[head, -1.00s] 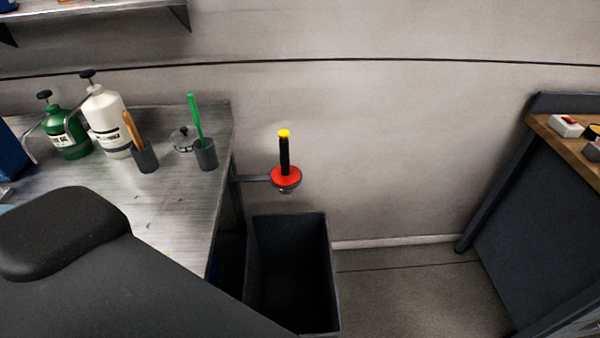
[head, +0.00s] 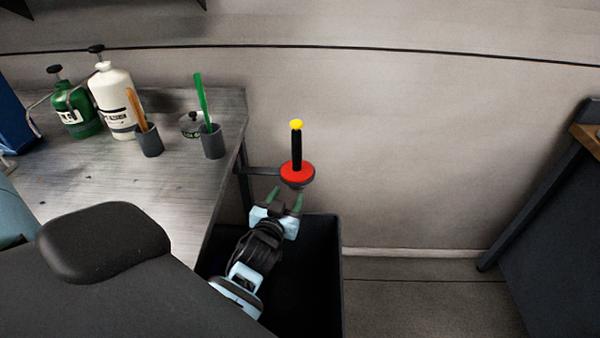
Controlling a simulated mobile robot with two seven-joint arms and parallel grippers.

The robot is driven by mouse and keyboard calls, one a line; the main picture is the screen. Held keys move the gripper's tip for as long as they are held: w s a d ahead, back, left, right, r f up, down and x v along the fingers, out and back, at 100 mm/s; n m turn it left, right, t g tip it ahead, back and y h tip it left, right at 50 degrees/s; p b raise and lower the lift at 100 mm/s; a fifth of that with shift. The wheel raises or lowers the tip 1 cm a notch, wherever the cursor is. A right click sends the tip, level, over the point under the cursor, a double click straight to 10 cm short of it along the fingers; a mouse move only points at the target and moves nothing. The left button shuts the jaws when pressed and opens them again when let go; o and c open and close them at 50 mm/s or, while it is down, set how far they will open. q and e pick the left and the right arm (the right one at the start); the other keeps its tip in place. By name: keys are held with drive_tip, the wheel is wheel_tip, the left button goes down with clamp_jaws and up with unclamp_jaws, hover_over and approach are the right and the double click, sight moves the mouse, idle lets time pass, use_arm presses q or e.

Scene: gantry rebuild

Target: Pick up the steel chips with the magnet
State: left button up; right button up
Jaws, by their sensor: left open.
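The magnet (head: 297,150) has a black upright handle with a yellow top and a red round base. It stands in a holder (head: 265,171) that sticks out from the bench's right side. My left gripper (head: 288,196) is open and empty, just below and in front of the magnet's red base, apart from the handle as far as I can see. No steel chips can be made out in this view.
A dark open bin (head: 325,270) stands on the floor beneath the gripper. The metal bench (head: 90,178) holds a green bottle (head: 75,110), a white bottle (head: 113,100), and two grey cups with a brown-handled tool (head: 137,108) and a green stick (head: 201,98). A dark bench (head: 560,230) stands at right.

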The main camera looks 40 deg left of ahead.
sight(296, 152)
use_arm(q)
drive_tip(key=shift+n+t+y, duration=0.5)
drive_tip(key=shift+n+y, duration=0.4)
drive_tip(key=shift+w+a+r+b, duration=0.1)
drive_tip(key=shift+w+a+r, duration=0.65)
drive_tip(key=shift+w, duration=0.5)
drive_tip(key=shift+w+a+r+b, duration=0.15)
drive_tip(key=shift+w+a+r, duration=0.25)
drive_tip(key=shift+w+r, duration=0.75)
drive_tip(key=shift+w+a+r+b, duration=0.1)
drive_tip(key=shift+w+a+r, duration=0.55)
drive_tip(key=shift+w, duration=0.75)
drive_tip(key=shift+w+a+r, duration=0.1)
drive_tip(key=shift+w+r, duration=0.1)
drive_tip(key=shift+w, duration=0.2)
drive_tip(key=shift+x, duration=2.15)
use_arm(e)
drive_tip(key=shift+s+f, duration=0.45)
drive_tip(key=shift+f, duration=0.25)
use_arm(q)
drive_tip(key=shift+c, duration=0.2)
